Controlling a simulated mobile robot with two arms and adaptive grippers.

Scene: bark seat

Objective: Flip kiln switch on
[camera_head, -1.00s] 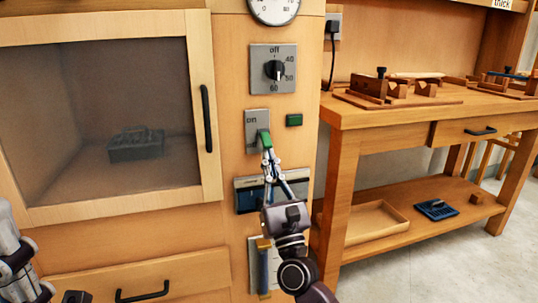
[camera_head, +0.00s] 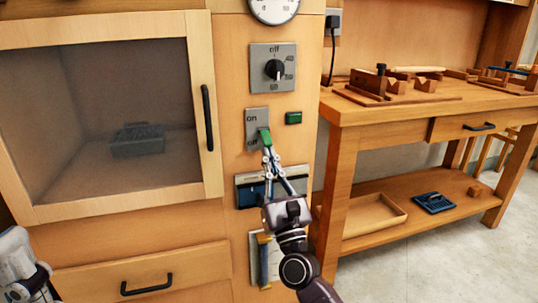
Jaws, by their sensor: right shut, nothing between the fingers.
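The kiln switch is a grey plate (camera_head: 253,122) marked "on" at the top and "off" at the bottom, on the kiln's wooden front. Its green lever (camera_head: 264,136) sits in the lower half, angled down towards "off". My right gripper (camera_head: 268,154) is shut and empty, its fingertips pointing up just under the lever's lower end. I cannot tell whether they touch it. Part of my left arm (camera_head: 25,265) shows at the lower left corner; its fingers cannot be made out.
A small green indicator (camera_head: 294,118) sits right of the switch, and a dial (camera_head: 274,69) above it. The kiln door with its black handle (camera_head: 207,117) stands left. A wooden workbench (camera_head: 375,112) with tools is at the right. Clear floor lies in front of it.

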